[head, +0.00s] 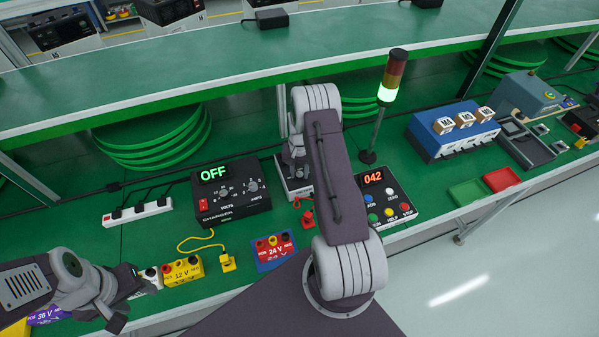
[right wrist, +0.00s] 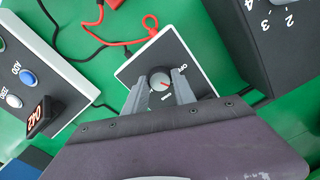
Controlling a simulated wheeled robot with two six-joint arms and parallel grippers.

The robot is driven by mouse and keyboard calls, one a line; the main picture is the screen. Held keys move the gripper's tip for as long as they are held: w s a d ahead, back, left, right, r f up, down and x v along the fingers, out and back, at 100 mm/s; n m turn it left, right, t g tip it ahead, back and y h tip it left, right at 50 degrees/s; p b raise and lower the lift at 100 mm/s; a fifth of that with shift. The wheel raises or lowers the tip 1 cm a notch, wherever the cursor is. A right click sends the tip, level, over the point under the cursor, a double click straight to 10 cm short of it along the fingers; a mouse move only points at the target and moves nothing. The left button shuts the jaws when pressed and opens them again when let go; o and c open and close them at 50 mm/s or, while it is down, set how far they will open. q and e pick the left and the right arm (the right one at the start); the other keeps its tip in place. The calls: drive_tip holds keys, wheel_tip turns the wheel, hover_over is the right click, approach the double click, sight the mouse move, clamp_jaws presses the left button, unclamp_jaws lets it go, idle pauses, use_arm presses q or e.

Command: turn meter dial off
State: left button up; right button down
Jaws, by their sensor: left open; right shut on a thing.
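In the head view the meter (head: 307,190) is partly hidden behind my right arm, and the dial cannot be made out. My left gripper (head: 118,296) is open and empty at the lower left, beside the yellow 12 V block (head: 183,271), away from the meter.
A black charger (head: 232,205) reading OFF stands left of the meter. A button panel (head: 395,205) showing 042 stands to its right, with a lit signal tower (head: 386,95) behind. A red probe (head: 307,219) and a red 24 V block (head: 275,250) lie in front.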

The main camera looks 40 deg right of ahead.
sight(299, 174)
drive_tip(key=n+b, duration=0.1)
drive_tip(key=n, duration=0.3)
drive_tip(key=n+b, duration=0.1)
drive_tip(key=n, duration=0.4)
drive_tip(key=shift+n, duration=0.4)
idle(0.4)
drive_tip(key=c, duration=1)
unclamp_jaws()
drive_tip(key=shift+c, duration=0.2)
wheel_tip(299, 174, up, 9)
drive_tip(key=b, duration=0.1)
drive_tip(key=shift+b, duration=0.4)
